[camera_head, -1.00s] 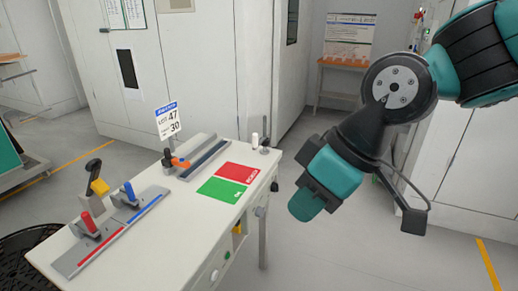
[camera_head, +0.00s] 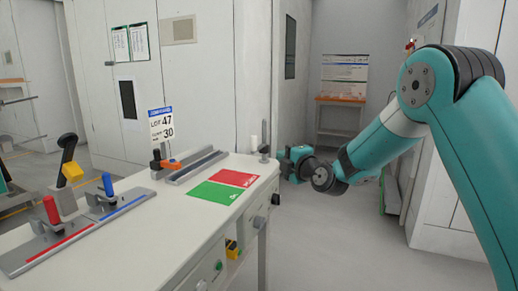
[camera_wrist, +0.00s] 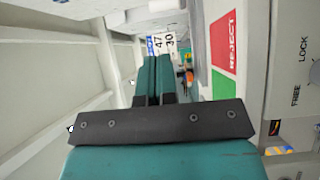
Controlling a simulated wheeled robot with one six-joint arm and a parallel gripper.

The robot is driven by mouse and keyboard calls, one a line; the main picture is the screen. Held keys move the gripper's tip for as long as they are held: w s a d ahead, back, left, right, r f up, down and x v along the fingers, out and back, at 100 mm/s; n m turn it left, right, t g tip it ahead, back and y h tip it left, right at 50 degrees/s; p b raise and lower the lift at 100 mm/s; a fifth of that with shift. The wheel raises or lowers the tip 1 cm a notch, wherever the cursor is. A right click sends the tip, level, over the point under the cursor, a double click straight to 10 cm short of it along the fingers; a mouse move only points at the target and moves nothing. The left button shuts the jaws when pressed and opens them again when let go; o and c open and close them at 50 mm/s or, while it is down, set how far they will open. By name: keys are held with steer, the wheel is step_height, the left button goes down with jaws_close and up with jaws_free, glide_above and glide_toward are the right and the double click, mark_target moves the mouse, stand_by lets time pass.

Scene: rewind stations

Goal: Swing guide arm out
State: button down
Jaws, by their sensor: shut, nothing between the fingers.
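I cannot tell for sure which part is the guide arm. On the bench (camera_head: 165,230), an orange-handled fixture (camera_head: 170,163) sits beside a grey rail (camera_head: 195,166) at the back. A white cylinder and an upright metal post (camera_head: 265,141) stand at the far right corner. My gripper (camera_head: 288,161) is just beyond that corner, partly hidden by my wrist. In the wrist view its two teal fingers (camera_wrist: 154,78) are together and empty, with the bench to their right.
Red and green REJECT and OK pads (camera_head: 232,178) lie on the bench. Red and blue handled clamps (camera_head: 75,225) and a black lever with a yellow block (camera_head: 69,165) are at left. A LOCK/FREE panel (camera_wrist: 297,75) shows at right in the wrist view. Floor right of the bench is clear.

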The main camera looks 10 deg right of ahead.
mark_target(255, 142)
steer(key=p+x, duration=0.2)
steer(key=x, duration=1.2)
